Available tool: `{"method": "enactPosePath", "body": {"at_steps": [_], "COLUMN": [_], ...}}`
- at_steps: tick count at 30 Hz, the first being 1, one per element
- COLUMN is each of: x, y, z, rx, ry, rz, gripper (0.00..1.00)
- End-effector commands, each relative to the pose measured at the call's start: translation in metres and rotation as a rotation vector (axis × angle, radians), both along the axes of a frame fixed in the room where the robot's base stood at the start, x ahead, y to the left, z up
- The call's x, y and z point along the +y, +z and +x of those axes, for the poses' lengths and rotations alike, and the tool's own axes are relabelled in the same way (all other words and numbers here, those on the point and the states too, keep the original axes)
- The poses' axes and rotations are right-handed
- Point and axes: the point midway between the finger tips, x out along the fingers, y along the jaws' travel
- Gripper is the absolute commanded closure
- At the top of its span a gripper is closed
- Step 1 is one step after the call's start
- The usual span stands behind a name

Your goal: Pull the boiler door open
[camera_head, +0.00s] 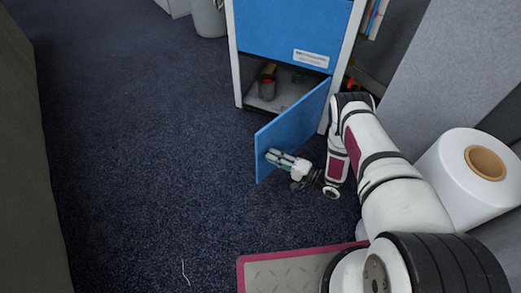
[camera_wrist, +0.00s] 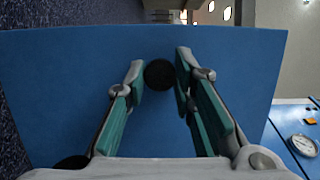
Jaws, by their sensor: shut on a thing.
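The boiler door (camera_head: 293,127) is a flat blue panel, swung outward from the lower part of a blue and white cabinet (camera_head: 292,27). It stands open, and the inside of the lower compartment shows. My gripper (camera_head: 272,155) is at the door's outer face near its free edge. In the wrist view the blue door (camera_wrist: 70,90) fills most of the picture. A round black knob (camera_wrist: 159,74) sits between the two green-padded fingers of my gripper (camera_wrist: 160,78), which are shut on it.
A red-topped can (camera_head: 267,86) and a small green item stand in the open compartment. A large white roll (camera_head: 470,170) is at the right, beside grey panels. A mat with a red border (camera_head: 290,258) lies in front. The dark carpet (camera_head: 140,130) left of the door is clear. A round gauge (camera_wrist: 304,145) shows at the wrist view's right edge.

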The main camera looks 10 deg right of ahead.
Motion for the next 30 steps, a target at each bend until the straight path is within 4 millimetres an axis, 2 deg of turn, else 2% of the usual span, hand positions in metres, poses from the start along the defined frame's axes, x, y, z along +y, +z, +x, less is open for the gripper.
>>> {"method": "enactPosePath", "body": {"at_steps": [1, 6, 15, 21, 30], "x": [-0.016, -0.055, -0.107, -0.123, -0.128], "y": [-0.002, -0.002, -0.002, -0.001, 0.0], "z": [-0.009, -0.04, -0.072, -0.08, -0.081], "rx": [0.0, -0.003, -0.001, -0.001, -0.002], "ry": [0.033, 0.164, 0.328, 0.378, 0.392], "rz": [-0.003, -0.003, -0.002, -0.002, -0.002], "gripper": [1.0, 1.0, 1.0, 1.0, 1.0]}}
